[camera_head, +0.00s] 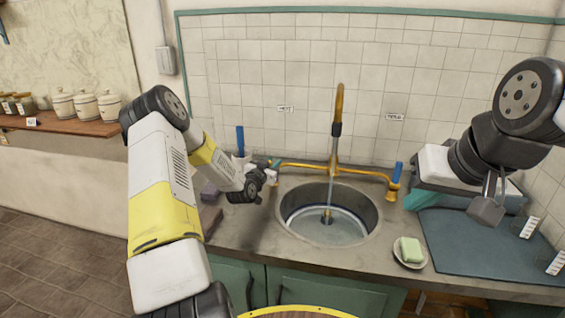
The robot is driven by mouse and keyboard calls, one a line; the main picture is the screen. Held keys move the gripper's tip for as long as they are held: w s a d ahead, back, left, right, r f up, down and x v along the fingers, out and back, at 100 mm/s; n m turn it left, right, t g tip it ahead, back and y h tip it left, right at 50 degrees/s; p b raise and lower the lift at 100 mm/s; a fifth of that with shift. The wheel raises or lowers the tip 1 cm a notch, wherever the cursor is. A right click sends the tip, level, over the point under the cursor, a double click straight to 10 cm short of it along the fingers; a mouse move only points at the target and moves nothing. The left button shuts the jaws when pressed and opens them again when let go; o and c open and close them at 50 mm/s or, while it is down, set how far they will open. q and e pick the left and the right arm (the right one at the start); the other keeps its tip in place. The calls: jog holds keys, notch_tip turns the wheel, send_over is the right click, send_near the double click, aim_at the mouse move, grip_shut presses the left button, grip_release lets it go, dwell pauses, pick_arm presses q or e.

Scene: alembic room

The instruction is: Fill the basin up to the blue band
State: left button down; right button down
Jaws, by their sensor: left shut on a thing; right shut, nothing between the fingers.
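The round metal basin (371,213) is sunk in the counter. A thin stream appears to run from the brass spout (338,105) to the basin's middle. My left gripper (268,174) is shut at the left end of the brass tap pipe (300,166), apparently on the left tap handle, which the fingers mostly hide. The right tap has an upright blue handle (397,173). My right gripper (487,207) is shut and empty above the mat.
A soap dish (402,262) with green soap (411,249) stands right of the basin. A blue-grey mat (460,260) covers the right counter. A blue-handled thing (240,140) stands behind my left arm. HOT (285,109) and COLD (394,117) labels are on the tiles.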

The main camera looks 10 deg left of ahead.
pick_arm(q)
jog(key=w+g, duration=0.1)
jog(key=g, duration=0.2)
jog(key=shift+w+r+g+y, duration=0.15)
jog(key=shift+w+g+y, duration=0.15)
jog(key=shift+w+g, duration=0.1)
jog(key=shift+w+f+n+g, duration=0.2)
jog(key=shift+w+g, duration=0.15)
jog(key=shift+g, duration=0.7)
jog(key=shift+w+f+n+g, duration=0.2)
jog(key=shift+w+g, duration=0.1)
jog(key=shift+g, duration=0.75)
jog(key=c, duration=1.2)
grip_release()
jog(key=shift+c, duration=0.2)
jog(key=v, duration=0.7)
jog(key=shift+d+r, duration=0.1)
jog(key=shift+s+r, duration=0.2)
jog(key=shift+r, duration=0.05)
